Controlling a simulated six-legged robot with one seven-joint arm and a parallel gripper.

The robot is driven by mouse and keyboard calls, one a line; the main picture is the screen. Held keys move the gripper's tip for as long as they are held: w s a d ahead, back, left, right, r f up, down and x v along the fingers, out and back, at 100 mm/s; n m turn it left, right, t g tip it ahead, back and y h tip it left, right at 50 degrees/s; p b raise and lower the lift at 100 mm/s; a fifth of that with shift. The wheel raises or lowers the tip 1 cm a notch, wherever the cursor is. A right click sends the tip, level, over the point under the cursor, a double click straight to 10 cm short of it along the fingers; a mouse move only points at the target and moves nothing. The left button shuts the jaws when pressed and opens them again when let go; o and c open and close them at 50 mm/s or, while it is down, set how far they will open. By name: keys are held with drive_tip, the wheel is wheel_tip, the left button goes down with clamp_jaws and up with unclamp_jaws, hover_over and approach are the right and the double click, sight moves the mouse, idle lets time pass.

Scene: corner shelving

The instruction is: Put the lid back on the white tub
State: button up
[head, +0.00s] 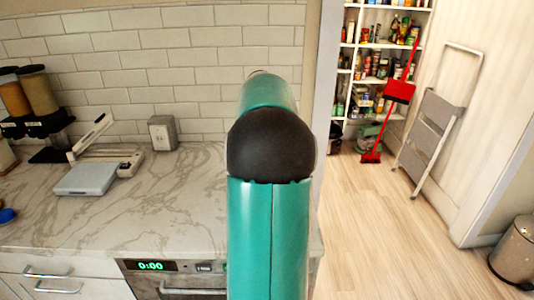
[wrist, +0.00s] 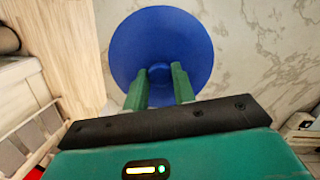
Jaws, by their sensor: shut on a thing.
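In the wrist view, my gripper (wrist: 159,84) is shut on the knob of a round blue lid (wrist: 158,32). The lid's broad face is toward the camera, with the pale marbled surface behind it. I cannot tell how high above that surface it is. In the head view my own teal arm fills the middle and hides the gripper and the lid. I cannot make out the white tub for certain in either view.
The marbled counter (head: 150,225) holds a white scale-like device (head: 90,178), dispensers (head: 40,92) and a small blue object (head: 7,215) cut off at the left edge. Much of the counter's front is clear.

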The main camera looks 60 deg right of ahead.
drive_tip(key=shift+w+d+f, duration=0.1)
drive_tip(key=shift+d+f, duration=0.05)
drive_tip(key=shift+f, duration=2.25)
drive_tip(key=shift+f, duration=0.15)
idle(0.4)
drive_tip(key=o, duration=1.5)
drive_tip(key=shift+o, duration=0.2)
drive_tip(key=shift+r, duration=3.5)
